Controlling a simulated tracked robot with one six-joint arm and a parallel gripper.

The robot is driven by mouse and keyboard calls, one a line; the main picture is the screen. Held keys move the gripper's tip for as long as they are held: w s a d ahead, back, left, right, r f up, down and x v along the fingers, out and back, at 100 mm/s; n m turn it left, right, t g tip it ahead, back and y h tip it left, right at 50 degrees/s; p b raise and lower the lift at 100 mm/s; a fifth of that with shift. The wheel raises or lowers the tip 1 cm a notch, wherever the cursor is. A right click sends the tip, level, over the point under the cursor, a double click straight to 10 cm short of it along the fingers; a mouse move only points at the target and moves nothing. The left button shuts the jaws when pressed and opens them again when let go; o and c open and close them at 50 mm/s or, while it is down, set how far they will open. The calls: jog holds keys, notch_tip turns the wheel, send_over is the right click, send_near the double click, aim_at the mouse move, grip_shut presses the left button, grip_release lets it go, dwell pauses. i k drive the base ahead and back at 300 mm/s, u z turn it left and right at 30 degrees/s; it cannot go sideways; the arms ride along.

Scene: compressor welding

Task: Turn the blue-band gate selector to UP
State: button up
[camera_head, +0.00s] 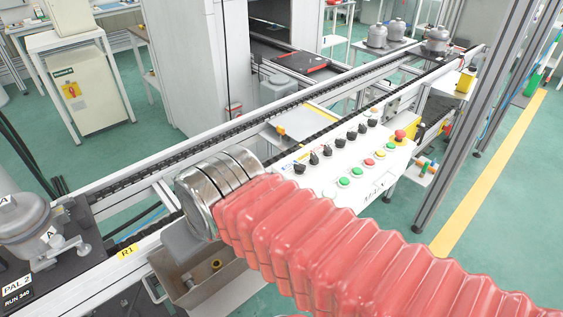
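A white control panel (322,183) slopes across the middle of the view. A row of black rotary selectors runs along its upper part, from the near left one (299,168) to the far right. A small blue mark shows beside the near left selector. I cannot tell for sure which selector has the blue band, and the knob directions and lettering are too small to read. My arm in its red ribbed sleeve reaches in from the lower right and ends in a metal collar left of the panel. My gripper's fingers are hidden beyond that collar.
Green, red and yellow buttons (368,162) and a red mushroom button (400,135) sit on the panel. A conveyor rail (300,95) runs behind it. A compressor (28,225) stands at left. An open bin (225,285) lies below my wrist. A post (470,130) rises at right.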

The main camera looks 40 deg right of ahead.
aim_at(300, 168)
jog(key=u, duration=0.7)
jog(key=k, duration=1)
jog(key=z, duration=1.35)
jog(key=i, duration=1)
jog(key=z, duration=0.05)
